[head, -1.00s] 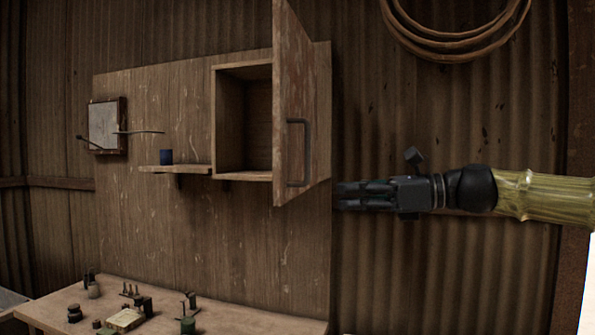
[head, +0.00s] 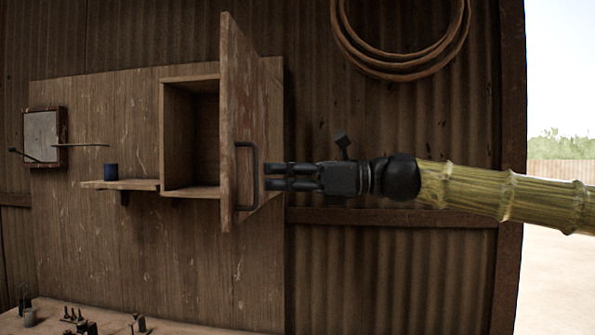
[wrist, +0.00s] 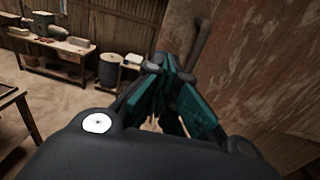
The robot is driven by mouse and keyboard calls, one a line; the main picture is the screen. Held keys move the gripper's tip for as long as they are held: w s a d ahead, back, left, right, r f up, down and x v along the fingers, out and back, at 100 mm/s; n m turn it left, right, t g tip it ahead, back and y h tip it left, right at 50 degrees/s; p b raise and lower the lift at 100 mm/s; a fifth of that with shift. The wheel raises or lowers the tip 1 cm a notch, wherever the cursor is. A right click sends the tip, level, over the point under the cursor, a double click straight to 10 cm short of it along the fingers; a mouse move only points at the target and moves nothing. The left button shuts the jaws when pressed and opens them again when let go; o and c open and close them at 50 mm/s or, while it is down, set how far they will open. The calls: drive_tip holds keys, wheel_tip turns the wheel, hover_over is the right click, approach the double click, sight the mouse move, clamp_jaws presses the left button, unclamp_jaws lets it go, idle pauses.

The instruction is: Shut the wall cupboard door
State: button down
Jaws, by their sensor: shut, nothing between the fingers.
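The wall cupboard (head: 190,140) is an open wooden box on a plank panel, and its inside looks empty. Its door (head: 236,85) is hinged on the right and stands wide open, sticking out toward me. A dark bar handle (head: 240,176) is on the door's outer face, the side turned to the right. My gripper (head: 268,177) is shut and empty, pointing left just right of the handle. In the wrist view the door (wrist: 262,70) fills the right side, with the handle (wrist: 202,40) beyond the fingers (wrist: 165,85). I cannot tell whether the fingertips touch the door.
A workbench (head: 150,325) with small tools stands below. A coiled rope (head: 400,65) hangs upper right. A doorway opens at the far right.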

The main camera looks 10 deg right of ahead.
sight(229, 176)
drive_tip(key=shift+p+x, duration=1.25)
drive_tip(key=shift+x, duration=1.95)
drive_tip(key=shift+a, duration=0.15)
